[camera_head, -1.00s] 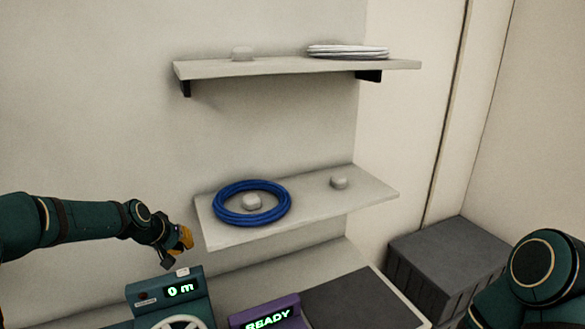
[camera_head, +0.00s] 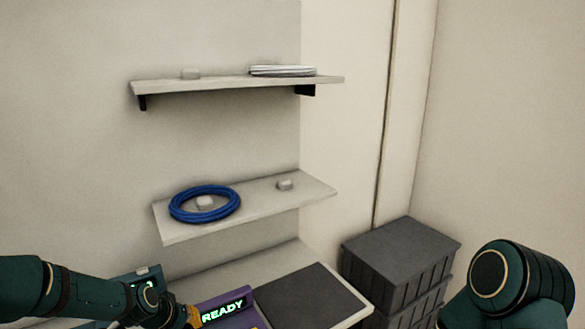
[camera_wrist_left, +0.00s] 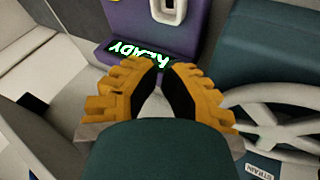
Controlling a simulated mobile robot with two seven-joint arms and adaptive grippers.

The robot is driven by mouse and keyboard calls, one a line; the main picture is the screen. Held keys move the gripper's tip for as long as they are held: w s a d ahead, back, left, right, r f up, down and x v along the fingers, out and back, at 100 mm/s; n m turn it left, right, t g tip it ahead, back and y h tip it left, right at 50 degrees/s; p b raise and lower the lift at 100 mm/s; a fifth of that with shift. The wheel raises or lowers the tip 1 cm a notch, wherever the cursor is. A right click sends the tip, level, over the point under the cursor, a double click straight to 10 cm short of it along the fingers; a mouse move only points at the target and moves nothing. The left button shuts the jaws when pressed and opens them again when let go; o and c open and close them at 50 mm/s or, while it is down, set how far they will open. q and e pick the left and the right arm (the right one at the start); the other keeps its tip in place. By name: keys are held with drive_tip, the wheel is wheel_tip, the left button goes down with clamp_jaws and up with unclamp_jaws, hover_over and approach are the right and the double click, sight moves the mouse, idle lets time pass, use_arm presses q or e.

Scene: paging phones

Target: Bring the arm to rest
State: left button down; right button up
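My left arm comes in low from the left in the head view. Its gripper (camera_head: 192,318) is at the bottom edge, beside the purple READY device (camera_head: 226,308), and shows only in part. In the left wrist view the two orange fingers of the left gripper (camera_wrist_left: 160,72) come together at their tips, with nothing seen between them. The purple device (camera_wrist_left: 118,22) lies beyond the tips. I cannot tell whether they touch it. A dark link of my right arm (camera_head: 505,285) is at the lower right; its gripper is out of view.
A teal device (camera_head: 125,283) stands behind my left arm; its wheel (camera_wrist_left: 285,125) shows in the left wrist view. A dark mat (camera_head: 310,298) lies on the counter. Dark crates (camera_head: 400,250) stand right. A blue hose coil (camera_head: 180,217) lies on the lower shelf (camera_head: 255,209).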

use_arm(q)
drive_tip(key=shift+m+g+h, duration=0.3)
drive_tip(key=shift+g, duration=0.1)
drive_tip(key=s+d+f, duration=0.2)
drive_tip(key=d+f, duration=0.1)
drive_tip(key=s+d+f, duration=0.1)
drive_tip(key=f, duration=0.1)
drive_tip(key=shift+d, duration=0.2)
drive_tip(key=s+d+f+m+g+b, duration=0.1)
drive_tip(key=s+d+f, duration=0.4)
drive_tip(key=s, duration=0.5)
drive_tip(key=s+d+f+m+g+b, duration=0.1)
drive_tip(key=s+d+f, duration=0.5)
drive_tip(key=s, duration=0.4)
drive_tip(key=shift+s+d+f+g, duration=0.15)
drive_tip(key=shift+s+d+g, duration=0.1)
drive_tip(key=shift+g, duration=0.15)
drive_tip(key=shift+a, duration=0.1)
